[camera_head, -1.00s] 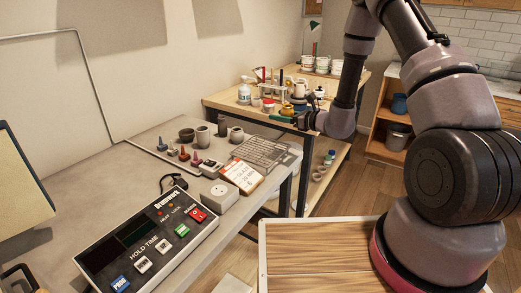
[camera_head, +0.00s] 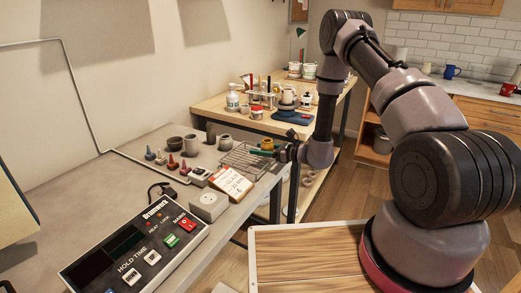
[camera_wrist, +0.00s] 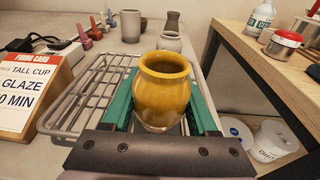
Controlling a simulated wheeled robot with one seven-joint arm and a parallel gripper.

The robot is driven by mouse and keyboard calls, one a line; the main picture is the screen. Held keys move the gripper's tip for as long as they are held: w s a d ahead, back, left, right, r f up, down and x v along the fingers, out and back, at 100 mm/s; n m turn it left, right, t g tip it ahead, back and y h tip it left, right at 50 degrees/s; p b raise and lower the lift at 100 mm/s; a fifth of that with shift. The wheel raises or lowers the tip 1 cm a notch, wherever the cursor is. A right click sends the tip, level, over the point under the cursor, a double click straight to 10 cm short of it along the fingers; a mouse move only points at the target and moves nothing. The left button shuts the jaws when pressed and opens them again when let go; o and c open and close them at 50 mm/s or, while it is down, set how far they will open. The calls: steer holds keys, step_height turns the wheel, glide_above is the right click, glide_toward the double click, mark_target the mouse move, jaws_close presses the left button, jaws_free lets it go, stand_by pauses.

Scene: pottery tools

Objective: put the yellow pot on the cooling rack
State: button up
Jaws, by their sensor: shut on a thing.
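The yellow pot (camera_wrist: 164,88) is glazed and upright, with a wide open mouth. My gripper (camera_wrist: 161,105) is shut on it, with a green finger on each side. In the head view the pot (camera_head: 267,144) shows as a small yellow patch at my gripper (camera_head: 264,153). The cooling rack (camera_wrist: 75,101) is a grey wire grid on the grey table; it also shows in the head view (camera_head: 238,158). The pot is over the rack's right part in the wrist view. I cannot tell whether its base touches the wires, as the gripper hides part of the rack.
A firing card (camera_wrist: 27,90) stands left of the rack. Grey cups (camera_wrist: 130,26) and small coloured-tip tools (camera_wrist: 88,40) stand behind it. A wooden table (camera_wrist: 262,60) with bottles and jars is to the right, beyond a gap.

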steer(key=shift+f, duration=0.1)
steer(key=o, duration=1.4)
